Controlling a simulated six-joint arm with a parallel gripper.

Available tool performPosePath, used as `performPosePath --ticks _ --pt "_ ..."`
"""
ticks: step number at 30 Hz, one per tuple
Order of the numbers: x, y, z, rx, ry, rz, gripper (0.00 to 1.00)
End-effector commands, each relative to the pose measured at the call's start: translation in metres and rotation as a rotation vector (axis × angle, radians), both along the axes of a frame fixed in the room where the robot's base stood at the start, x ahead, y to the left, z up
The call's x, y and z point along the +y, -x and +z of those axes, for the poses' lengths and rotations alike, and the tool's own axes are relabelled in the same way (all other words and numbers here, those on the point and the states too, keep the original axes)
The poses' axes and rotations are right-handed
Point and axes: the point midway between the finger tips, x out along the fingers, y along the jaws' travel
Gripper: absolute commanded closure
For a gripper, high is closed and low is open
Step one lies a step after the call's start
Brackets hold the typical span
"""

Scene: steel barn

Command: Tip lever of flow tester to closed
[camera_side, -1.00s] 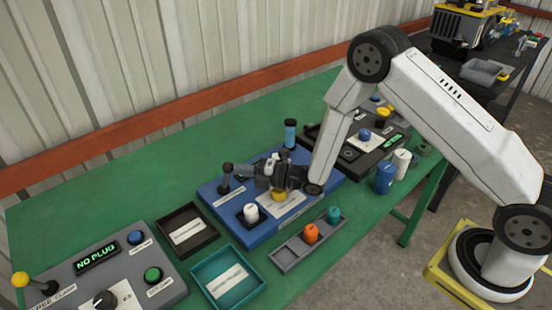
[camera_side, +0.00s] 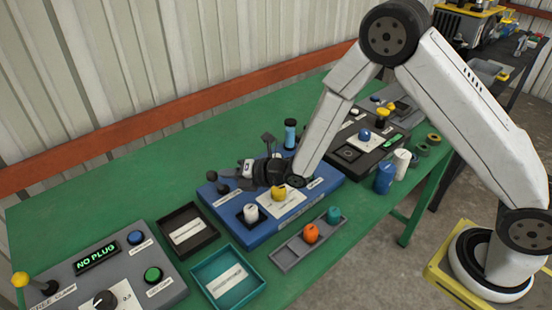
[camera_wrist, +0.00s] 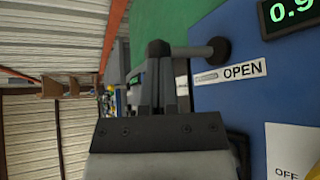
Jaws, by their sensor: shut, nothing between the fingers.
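The flow tester, which I take to be the blue panel (camera_side: 262,232), lies mid-bench and also fills the right of the wrist view (camera_wrist: 235,105). Its dark lever (camera_side: 212,175) is at the panel's left rear and leans left in the side view. In the wrist view the lever (camera_wrist: 205,50) lies beside the "OPEN" label (camera_wrist: 243,71), partly hidden behind my fingers. My gripper (camera_side: 236,173) is shut and empty, low and level over the panel, close to the lever. It also shows in the wrist view (camera_wrist: 159,50). I cannot tell whether it touches the lever.
A yellow knob (camera_side: 278,193) and a white cylinder (camera_side: 251,213) stand on the blue panel. A black tray (camera_side: 171,249), a teal tray (camera_side: 201,276) and a grey rack (camera_side: 285,259) lie nearby. A green-lit display (camera_wrist: 292,12) shows beside the lever.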

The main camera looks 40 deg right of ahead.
Motion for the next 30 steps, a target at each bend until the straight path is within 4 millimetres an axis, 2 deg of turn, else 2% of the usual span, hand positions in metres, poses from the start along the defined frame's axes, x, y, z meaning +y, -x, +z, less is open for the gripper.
performPosePath --ticks 10,30 --pt "0.0117 -0.0001 -0.0003 0.0 0.029 0.0 1.0" --pt "0.0125 -0.0002 0.0018 -0.001 0.027 0.0 1.0"
